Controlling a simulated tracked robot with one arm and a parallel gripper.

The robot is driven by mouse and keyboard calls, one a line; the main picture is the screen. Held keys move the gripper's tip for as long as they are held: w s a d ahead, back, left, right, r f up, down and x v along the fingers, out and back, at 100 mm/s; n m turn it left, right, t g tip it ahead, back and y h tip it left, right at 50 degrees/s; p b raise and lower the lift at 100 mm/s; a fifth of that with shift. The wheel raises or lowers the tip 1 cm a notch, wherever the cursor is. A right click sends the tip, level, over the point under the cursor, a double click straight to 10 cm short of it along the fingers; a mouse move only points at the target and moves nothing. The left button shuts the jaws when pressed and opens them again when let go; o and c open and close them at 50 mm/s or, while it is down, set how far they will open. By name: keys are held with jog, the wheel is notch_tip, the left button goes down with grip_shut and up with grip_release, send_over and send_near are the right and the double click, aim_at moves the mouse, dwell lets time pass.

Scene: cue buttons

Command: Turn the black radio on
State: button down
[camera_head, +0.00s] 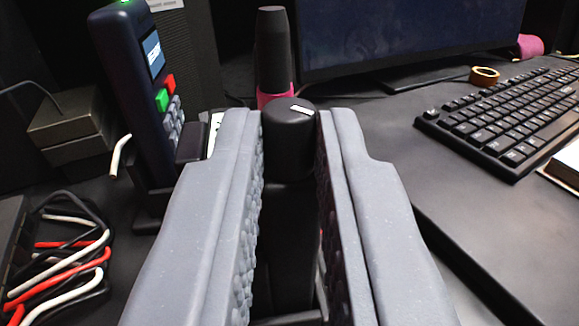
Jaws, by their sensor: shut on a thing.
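My gripper (290,150) has two grey padded fingers, one on each side of a round black knob (291,140) with a white mark on its top. The fingers are shut on this knob.
A dark blue handheld device (128,75) with a screen and green and red buttons stands at left. Tangled cables (65,265) lie lower left. A monitor (400,35) stands behind, a keyboard (510,115) and a tape roll (485,75) at right. The right desk has free room.

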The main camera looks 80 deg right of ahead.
jog(key=shift+r+g, duration=0.1)
jog(key=shift+g, duration=0.2)
dwell(0.4)
jog(key=c, duration=1.4)
grip_release()
jog(key=s+a+b, duration=0.1)
jog(key=a, duration=0.6)
jog(key=shift+a, duration=0.2)
